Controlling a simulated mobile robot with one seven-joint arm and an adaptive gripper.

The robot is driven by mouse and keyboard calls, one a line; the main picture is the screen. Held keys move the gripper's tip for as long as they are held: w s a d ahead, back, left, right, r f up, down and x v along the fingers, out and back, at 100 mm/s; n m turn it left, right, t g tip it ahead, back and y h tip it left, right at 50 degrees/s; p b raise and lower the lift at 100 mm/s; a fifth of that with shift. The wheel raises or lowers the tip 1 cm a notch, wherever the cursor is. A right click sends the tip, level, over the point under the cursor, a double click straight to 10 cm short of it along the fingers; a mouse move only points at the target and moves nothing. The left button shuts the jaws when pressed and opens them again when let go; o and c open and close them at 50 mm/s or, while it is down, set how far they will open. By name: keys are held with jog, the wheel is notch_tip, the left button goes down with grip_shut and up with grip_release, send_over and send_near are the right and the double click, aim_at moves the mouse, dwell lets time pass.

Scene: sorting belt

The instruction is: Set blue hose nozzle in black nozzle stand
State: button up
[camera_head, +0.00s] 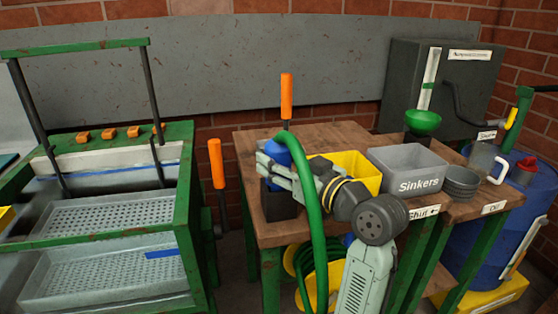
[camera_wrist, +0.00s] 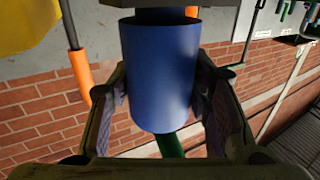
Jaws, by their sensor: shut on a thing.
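The blue hose nozzle (camera_wrist: 160,75) is a blue cylinder between my gripper's two fingers (camera_wrist: 163,88) in the wrist view, with a green hose (camera_wrist: 170,146) at its lower end. In the head view my gripper (camera_head: 271,166) is shut on the nozzle (camera_head: 276,151), and the hose (camera_head: 313,205) arches over and down in front of the table. The black nozzle stand (camera_head: 280,205) is a dark block at the table's left front, directly below the gripper. Gripper and hose partly hide it. I cannot tell whether the nozzle's end is inside the stand.
A yellow bin (camera_head: 366,173) and a grey Sinkers bin (camera_head: 408,183) stand right of the nozzle on the wooden table (camera_head: 258,146). An orange handle (camera_head: 287,97) rises behind.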

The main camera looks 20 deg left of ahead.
jog(key=shift+f+b, duration=0.35)
jog(key=shift+f, duration=0.15)
jog(key=o, duration=1)
jog(key=shift+o, duration=0.2)
jog(key=v, duration=1.2)
